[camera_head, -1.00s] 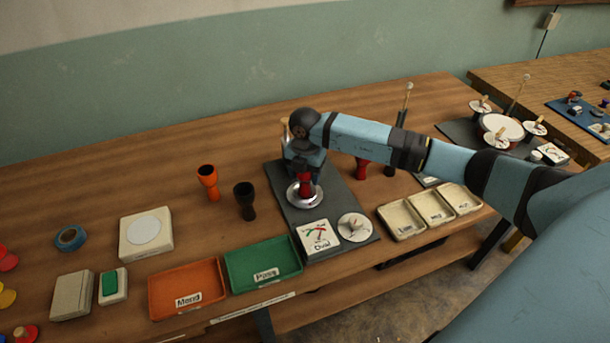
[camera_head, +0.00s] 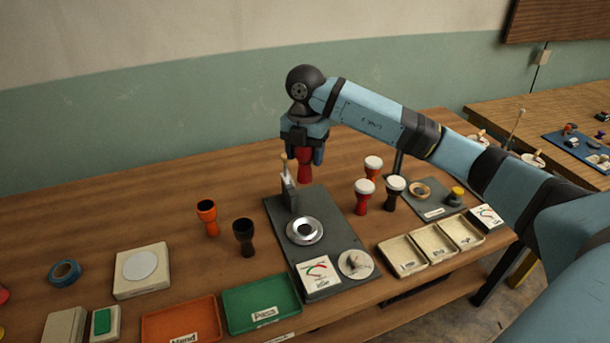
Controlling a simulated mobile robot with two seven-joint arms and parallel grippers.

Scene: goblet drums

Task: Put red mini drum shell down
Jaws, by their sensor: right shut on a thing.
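My right gripper (camera_head: 304,157) points down and is shut on the red mini drum shell (camera_head: 304,168). It holds the shell upright in the air over the back of the dark grey station plate. The gripper's fingers hide part of the shell. A round metal ring seat (camera_head: 304,230) on the plate is empty, in front of and below the shell. My left gripper is not in view.
The dark plate (camera_head: 342,236) also bears a small post (camera_head: 288,188), a dial card (camera_head: 318,273) and a round disc (camera_head: 355,263). Orange (camera_head: 207,217) and black (camera_head: 243,236) shells stand left. Several white-topped drums (camera_head: 364,194) stand right. Green (camera_head: 261,303) and orange (camera_head: 180,319) trays lie in front. Bare table lies behind the orange shell.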

